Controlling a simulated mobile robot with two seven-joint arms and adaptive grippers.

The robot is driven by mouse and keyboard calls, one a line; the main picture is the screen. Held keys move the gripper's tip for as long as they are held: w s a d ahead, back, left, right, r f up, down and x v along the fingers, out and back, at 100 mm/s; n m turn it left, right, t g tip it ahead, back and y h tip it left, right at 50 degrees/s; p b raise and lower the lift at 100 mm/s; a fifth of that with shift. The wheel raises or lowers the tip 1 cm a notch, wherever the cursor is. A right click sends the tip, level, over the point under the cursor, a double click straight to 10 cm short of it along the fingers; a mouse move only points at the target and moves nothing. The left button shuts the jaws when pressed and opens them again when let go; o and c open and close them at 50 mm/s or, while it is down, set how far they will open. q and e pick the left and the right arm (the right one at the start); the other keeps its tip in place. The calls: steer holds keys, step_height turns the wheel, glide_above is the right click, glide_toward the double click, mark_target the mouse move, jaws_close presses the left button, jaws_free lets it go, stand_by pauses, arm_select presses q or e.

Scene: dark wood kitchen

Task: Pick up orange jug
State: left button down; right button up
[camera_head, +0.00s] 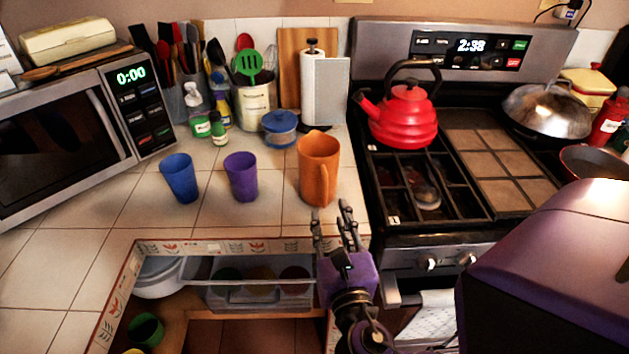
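The orange jug (319,170) stands upright on the white tiled counter (215,212), near its front edge and left of the stove. Its handle points toward me. My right gripper (332,216) is just in front of and below the jug. Its two dark fingers point up toward the jug with a gap between them, and nothing shows in the gap. I cannot tell whether a fingertip touches the jug. My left gripper is not in view.
A purple cup (241,177) and a blue cup (179,178) stand left of the jug. The stove with a red kettle (403,118) is on the right. Open shelves lie below the counter edge.

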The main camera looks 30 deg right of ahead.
mark_target(325, 199)
steer(key=p+x, duration=0.1)
steer(key=x, duration=0.6)
steer(key=shift+d, duration=0.25)
steer(key=shift+w+d+f, duration=0.1)
steer(key=shift+w+d, duration=0.05)
steer(key=shift+w, duration=0.15)
steer(key=shift+c, duration=0.3)
steer(key=c, duration=0.6)
jaws_close()
